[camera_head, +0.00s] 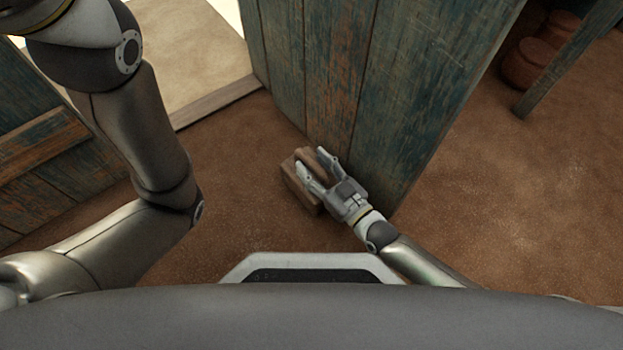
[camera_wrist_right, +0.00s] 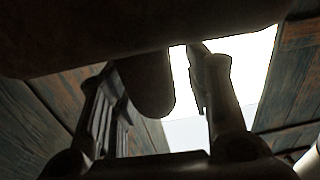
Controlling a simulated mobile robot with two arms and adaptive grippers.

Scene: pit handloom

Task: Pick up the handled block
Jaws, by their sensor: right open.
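The handled block (camera_head: 295,184) is a brown wooden piece, low beside the planked wooden panel in the head view. My right gripper (camera_head: 312,161) is over it, its two fingers spread with brown wood between them. In the right wrist view a dark brown mass fills the top, and a rounded part of it, seemingly the handle (camera_wrist_right: 150,85), hangs between the fingers of the right gripper (camera_wrist_right: 158,95). It is close to the left-hand finger, with a bright gap to the right-hand one. I cannot tell if it touches. My left gripper is out of view.
The weathered blue-green panel (camera_head: 415,85) stands close to my right gripper. Brown earthen floor (camera_head: 500,225) is open to the right. Reddish pots (camera_head: 528,62) and a slanted post (camera_head: 570,55) are at upper right. More planks (camera_head: 50,180) stand at left.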

